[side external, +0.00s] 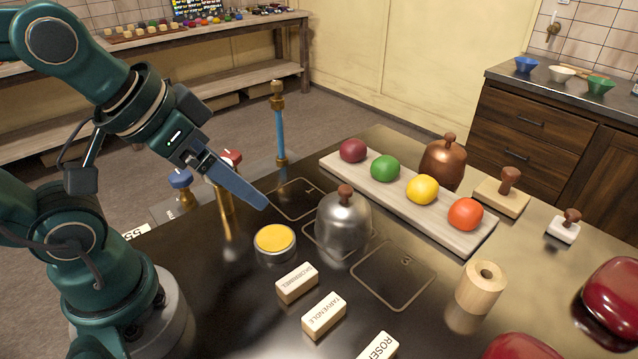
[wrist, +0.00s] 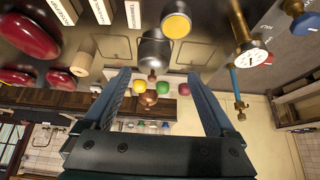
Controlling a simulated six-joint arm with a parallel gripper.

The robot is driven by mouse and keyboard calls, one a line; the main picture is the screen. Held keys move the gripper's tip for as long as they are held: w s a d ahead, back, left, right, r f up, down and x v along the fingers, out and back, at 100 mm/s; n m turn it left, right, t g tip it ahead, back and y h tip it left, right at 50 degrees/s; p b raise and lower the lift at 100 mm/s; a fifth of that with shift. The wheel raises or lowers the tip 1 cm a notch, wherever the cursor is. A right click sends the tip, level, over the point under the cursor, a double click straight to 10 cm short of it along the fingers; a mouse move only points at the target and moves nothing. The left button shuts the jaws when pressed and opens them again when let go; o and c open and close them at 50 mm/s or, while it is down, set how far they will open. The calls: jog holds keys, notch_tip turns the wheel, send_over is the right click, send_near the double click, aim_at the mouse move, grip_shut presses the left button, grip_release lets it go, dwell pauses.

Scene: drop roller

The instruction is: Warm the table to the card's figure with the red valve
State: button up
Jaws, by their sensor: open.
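The red valve (side external: 231,158) stands on a brass post at the left side of the dark table (side external: 235,315), partly hidden behind my gripper. The blue valve (side external: 180,178) stands to its left. A white card (side external: 135,232) near my base seems to read 55, at an angle. A white round dial (wrist: 252,57) shows beside the brass post in the wrist view; its reading is too small to tell. My gripper (side external: 265,204) is open and empty, its fingers pointing down right, in front of and right of the red valve. Its two fingers are spread in the wrist view (wrist: 158,73).
A yellow-topped tin (side external: 275,240), a steel dome (side external: 343,222) and lettered blocks (side external: 324,315) stand near my gripper. A blue column with brass ends (side external: 281,130) rises behind. A board (side external: 455,228) with coloured balls and a copper dome (side external: 442,163) lie farther right.

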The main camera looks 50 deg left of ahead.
jog(key=w+a+r+n+y, duration=0.15)
jog(key=w+a, duration=0.25)
jog(key=w, duration=0.4)
jog(key=n+g+y, duration=0.2)
jog(key=n+g, duration=0.1)
jog(key=n, duration=0.5)
send_over(230, 154)
jog(key=s+d, duration=0.2)
jog(key=shift+m, duration=0.25)
jog(key=f, duration=1.2)
jog(key=shift+w+a, duration=0.15)
jog(key=shift+a, duration=0.1)
jog(key=shift+x, duration=2.45)
jog(key=c, duration=1.4)
jog(key=shift+o, duration=0.2)
